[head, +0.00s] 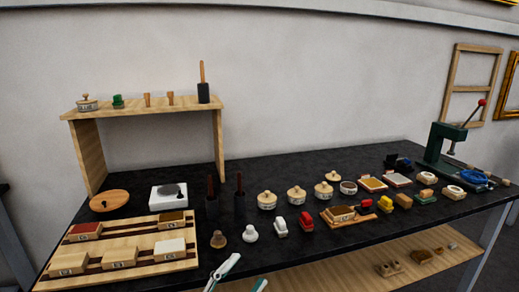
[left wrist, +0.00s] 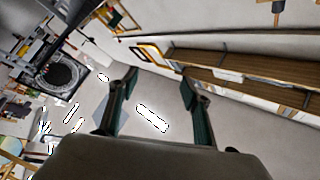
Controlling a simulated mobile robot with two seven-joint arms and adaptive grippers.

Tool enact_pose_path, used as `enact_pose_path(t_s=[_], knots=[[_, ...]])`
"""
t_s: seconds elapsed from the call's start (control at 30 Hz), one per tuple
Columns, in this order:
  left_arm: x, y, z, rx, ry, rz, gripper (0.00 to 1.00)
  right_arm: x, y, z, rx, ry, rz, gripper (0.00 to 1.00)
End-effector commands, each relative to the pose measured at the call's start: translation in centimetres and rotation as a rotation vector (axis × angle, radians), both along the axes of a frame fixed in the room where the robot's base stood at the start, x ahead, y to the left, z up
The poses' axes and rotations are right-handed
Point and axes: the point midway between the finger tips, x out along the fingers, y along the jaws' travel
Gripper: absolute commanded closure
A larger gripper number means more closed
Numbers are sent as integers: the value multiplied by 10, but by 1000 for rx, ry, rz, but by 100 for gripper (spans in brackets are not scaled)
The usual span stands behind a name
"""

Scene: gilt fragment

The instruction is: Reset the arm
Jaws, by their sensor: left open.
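My left gripper (head: 249,270) shows at the bottom edge of the head view, in front of the dark workbench (head: 330,215). Only its pale and green finger parts are in the picture; the rest is cut off. In the left wrist view its two dark green fingers (left wrist: 158,88) stand well apart with nothing between them, so it is open and empty. That view looks out over the room, with a pale floor or wall behind the fingers. My right gripper is not in either view.
Near the gripper stand a white knobbed piece (head: 250,233) and a brown one (head: 220,242). Lidded pots (head: 296,195) and a green press (head: 441,146) are farther right.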

Motion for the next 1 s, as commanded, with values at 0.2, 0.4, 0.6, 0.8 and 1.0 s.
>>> enact_pose_path(t_s=[0.2, 0.4, 0.6, 0.8, 1.0], knots=[[-19, 68, -138, -99, 477, 178, 52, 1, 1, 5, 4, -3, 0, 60], [-79, 121, -248, -171, 846, 325, 52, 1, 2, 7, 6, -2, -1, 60], [-143, 155, -317, -217, 1094, 431, 52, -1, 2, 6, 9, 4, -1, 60], [-170, 167, -339, -234, 1182, 472, 52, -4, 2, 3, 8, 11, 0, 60], [-170, 167, -339, -234, 1182, 472, 52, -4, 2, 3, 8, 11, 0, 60]])
